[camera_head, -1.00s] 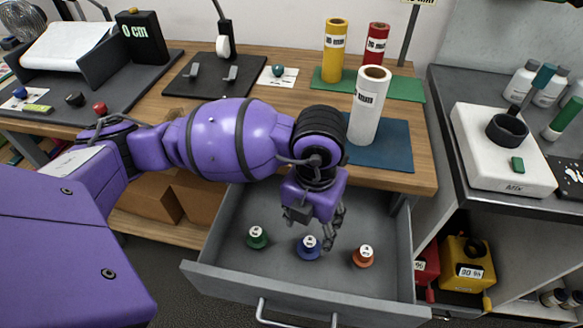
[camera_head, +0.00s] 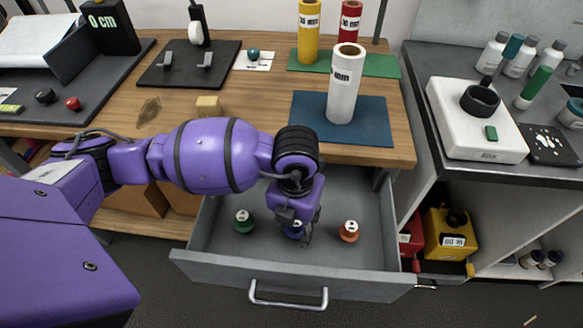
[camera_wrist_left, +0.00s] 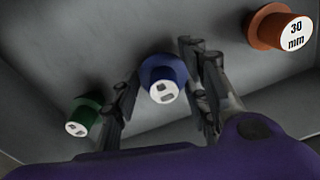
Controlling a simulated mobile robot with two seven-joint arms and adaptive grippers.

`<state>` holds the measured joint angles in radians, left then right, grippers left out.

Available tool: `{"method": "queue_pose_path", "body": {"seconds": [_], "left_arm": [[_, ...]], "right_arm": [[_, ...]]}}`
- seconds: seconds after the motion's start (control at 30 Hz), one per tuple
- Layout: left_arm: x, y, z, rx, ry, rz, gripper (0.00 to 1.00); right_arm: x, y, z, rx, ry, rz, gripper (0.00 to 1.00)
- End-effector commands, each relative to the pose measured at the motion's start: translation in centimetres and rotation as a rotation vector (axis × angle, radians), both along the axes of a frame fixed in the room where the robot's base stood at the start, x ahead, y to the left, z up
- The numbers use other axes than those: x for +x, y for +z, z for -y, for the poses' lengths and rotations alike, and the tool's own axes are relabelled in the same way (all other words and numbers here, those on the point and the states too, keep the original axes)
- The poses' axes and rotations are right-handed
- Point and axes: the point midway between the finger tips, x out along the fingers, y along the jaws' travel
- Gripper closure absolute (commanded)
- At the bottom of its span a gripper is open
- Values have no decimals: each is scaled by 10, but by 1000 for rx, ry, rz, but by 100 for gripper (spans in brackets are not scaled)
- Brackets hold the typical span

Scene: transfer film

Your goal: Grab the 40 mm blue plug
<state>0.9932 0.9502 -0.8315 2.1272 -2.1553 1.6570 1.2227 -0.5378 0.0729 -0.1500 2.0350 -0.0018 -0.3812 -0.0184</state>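The blue plug (camera_head: 292,232) stands in the open grey drawer (camera_head: 215,262), between a green plug (camera_head: 244,221) and an orange plug (camera_head: 348,231). In the head view my left gripper (camera_head: 306,236) partly covers it. In the left wrist view, the blue plug (camera_wrist_left: 161,72) lies between the spread fingers of the left gripper (camera_wrist_left: 163,88), which is open. I cannot tell whether a finger touches it. Its label is too small to read. The orange plug (camera_wrist_left: 270,27) reads 30 mm; the green plug (camera_wrist_left: 84,116) is at lower left. My right gripper is not in view.
The drawer's front wall and handle (camera_head: 288,303) are nearest me. Above it, the wooden table (camera_head: 260,120) holds a white roll (camera_head: 345,88) on a blue mat (camera_head: 375,128) and a small wooden block (camera_head: 208,106). A grey counter with a white device (camera_head: 470,140) stands at the right.

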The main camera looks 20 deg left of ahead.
Motion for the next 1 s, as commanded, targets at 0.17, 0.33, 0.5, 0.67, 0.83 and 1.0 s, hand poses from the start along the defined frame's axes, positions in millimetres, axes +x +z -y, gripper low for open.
{"method": "queue_pose_path", "body": {"seconds": [0.17,0.33,0.5,0.67,0.83,1.0], "left_arm": [[1,1,1,-1,-1,3,81],[1,1,1,-1,-1,3,81],[2,13,1,-2,0,6,81],[3,44,1,-3,-2,8,81],[2,77,1,-1,-2,8,81],[3,98,0,-1,-38,6,81]], "right_arm": [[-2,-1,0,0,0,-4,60],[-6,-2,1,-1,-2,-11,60],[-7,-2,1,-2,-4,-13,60],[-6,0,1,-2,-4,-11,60],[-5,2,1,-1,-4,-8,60],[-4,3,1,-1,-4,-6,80]]}}
